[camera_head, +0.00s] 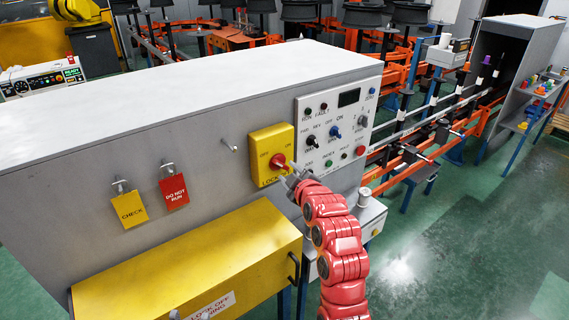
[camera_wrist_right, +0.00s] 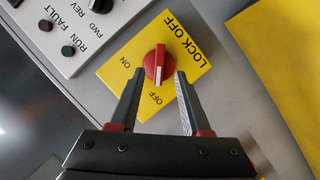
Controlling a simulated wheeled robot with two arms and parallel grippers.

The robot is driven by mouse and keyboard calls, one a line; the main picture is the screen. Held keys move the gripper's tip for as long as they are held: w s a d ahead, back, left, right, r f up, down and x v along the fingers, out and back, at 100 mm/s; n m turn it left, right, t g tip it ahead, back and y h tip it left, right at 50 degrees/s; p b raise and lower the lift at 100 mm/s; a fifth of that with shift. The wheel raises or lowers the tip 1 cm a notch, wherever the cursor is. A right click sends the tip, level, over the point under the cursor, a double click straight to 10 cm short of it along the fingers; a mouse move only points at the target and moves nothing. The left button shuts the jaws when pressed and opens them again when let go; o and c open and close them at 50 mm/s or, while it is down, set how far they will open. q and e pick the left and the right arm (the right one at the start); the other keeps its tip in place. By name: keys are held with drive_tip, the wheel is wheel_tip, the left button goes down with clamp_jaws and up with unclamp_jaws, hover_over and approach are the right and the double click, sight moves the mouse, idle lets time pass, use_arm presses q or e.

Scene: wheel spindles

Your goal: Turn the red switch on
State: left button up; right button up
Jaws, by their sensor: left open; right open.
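The red switch (camera_head: 278,161) is a round knob on a yellow lock-off plate (camera_head: 262,142) on the front of the grey cabinet. In the right wrist view the switch (camera_wrist_right: 158,64) has a white line whose lower end points toward the OFF label; the ON label is to its left. My right gripper (camera_head: 291,178) is at the plate's lower right in the head view. In the right wrist view its open fingers (camera_wrist_right: 159,74) reach up on either side of the knob's lower part; contact cannot be told. My left gripper is not in view.
A control panel (camera_head: 318,106) with knobs and buttons is right of the plate. A yellow tag (camera_head: 129,209) and a red tag (camera_head: 174,190) hang to the left. A yellow box (camera_head: 200,262) juts out below. A peg (camera_head: 229,145) sticks out left of the plate.

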sight(283, 166)
drive_tip(key=shift+p+x, duration=0.7)
drive_tip(key=shift+x, duration=1.3)
clamp_jaws()
